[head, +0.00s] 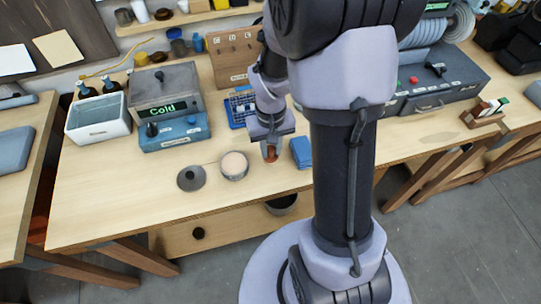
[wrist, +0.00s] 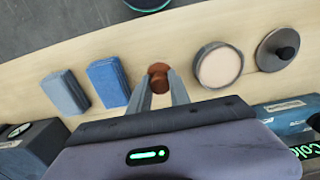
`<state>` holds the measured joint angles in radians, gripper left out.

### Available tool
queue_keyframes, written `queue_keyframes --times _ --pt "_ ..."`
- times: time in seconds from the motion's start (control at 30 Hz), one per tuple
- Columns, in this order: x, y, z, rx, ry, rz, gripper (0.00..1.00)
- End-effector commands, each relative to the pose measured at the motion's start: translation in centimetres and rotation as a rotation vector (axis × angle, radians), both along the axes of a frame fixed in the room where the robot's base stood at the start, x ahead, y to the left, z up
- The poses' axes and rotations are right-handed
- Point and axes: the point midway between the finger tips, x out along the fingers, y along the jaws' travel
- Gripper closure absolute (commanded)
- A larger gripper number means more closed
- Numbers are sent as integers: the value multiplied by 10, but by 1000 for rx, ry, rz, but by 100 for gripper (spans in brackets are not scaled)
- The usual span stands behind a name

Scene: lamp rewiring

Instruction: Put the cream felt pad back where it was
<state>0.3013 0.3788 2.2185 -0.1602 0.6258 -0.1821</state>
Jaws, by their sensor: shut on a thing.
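My gripper (head: 271,146) is above the front part of the workbench, with its fingers closed on a small round reddish-brown thing (wrist: 158,77). In the wrist view the fingertips (wrist: 159,92) meet its near side; whether it touches the bench is unclear. A round grey tin (head: 234,177) stands just left of the gripper. A cream disc (head: 234,163) lies level inside its rim and looks like the cream felt pad. In the wrist view the disc (wrist: 219,67) is right of the fingers. A grey lid with a dark knob (head: 191,178) lies beside the tin, apart from it.
A blue block (head: 301,152) stands close right of the gripper; the wrist view adds a greyer-blue one (wrist: 65,92) beside it. Behind are a blue device reading Cold (head: 174,132), a white bin (head: 97,120) and a wooden rack (head: 234,58). The front-left bench is clear.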

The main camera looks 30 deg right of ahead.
Motion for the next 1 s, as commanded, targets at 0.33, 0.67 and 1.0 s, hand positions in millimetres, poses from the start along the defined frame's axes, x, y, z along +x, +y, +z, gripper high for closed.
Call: queue_keyframes --times 0.33,0.67,1.0 --pt "-1 0 -35 0 0 0 100" --pt "-1 0 -38 0 0 1 55" --pt "0 -1 -25 -1 -2 0 55"
